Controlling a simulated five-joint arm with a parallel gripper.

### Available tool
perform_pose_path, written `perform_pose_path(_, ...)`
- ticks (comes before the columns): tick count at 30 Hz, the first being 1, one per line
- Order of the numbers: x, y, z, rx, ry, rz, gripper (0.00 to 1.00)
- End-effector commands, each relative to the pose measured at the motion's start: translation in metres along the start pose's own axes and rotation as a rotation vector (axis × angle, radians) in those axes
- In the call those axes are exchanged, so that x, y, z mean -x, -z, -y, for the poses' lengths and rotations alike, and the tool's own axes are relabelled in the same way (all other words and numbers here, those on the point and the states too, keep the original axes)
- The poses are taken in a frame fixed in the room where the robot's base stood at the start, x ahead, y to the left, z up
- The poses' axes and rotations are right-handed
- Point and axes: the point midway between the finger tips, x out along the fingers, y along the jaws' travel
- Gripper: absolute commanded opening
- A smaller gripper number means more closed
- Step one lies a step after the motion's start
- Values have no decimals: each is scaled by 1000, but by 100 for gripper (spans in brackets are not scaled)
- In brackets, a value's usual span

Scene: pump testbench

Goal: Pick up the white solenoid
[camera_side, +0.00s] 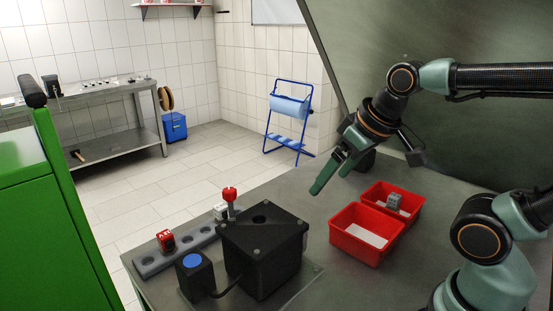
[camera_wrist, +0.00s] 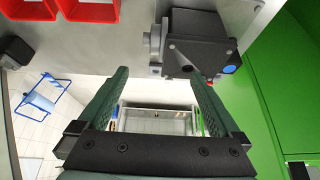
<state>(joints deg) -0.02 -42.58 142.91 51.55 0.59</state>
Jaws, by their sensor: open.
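A small white block (camera_side: 221,211), which looks like the white solenoid, stands at the far end of a grey holder strip (camera_side: 202,240), beside a red-knobbed part (camera_side: 230,194). A red block with white marks (camera_side: 166,242) stands nearer the strip's other end. My gripper (camera_side: 328,184) is open and empty, above the table to the right of the white block and apart from it. In the wrist view my gripper (camera_wrist: 159,80) shows two spread green fingers with nothing between them. I cannot make out the white block in the wrist view.
A black pump box (camera_side: 262,250) stands right of the strip; it also shows in the wrist view (camera_wrist: 200,45). A blue-button box (camera_side: 193,270) sits in front. Two red bins, front (camera_side: 350,246) and rear (camera_side: 376,189), stand at right; a grey block (camera_side: 394,202) lies in the rear one.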

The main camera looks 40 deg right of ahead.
Motion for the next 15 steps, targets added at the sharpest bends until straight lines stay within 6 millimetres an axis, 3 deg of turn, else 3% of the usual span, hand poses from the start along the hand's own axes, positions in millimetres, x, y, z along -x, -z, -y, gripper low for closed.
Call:
perform_pose_path(4, -2, 17, 2, -103, 2, 16, 100)
perform_pose_path(8, -10, 48, 6, -293, 1, 41, 100)
perform_pose_path(15, -44, 107, 17, -691, -14, 83, 100)
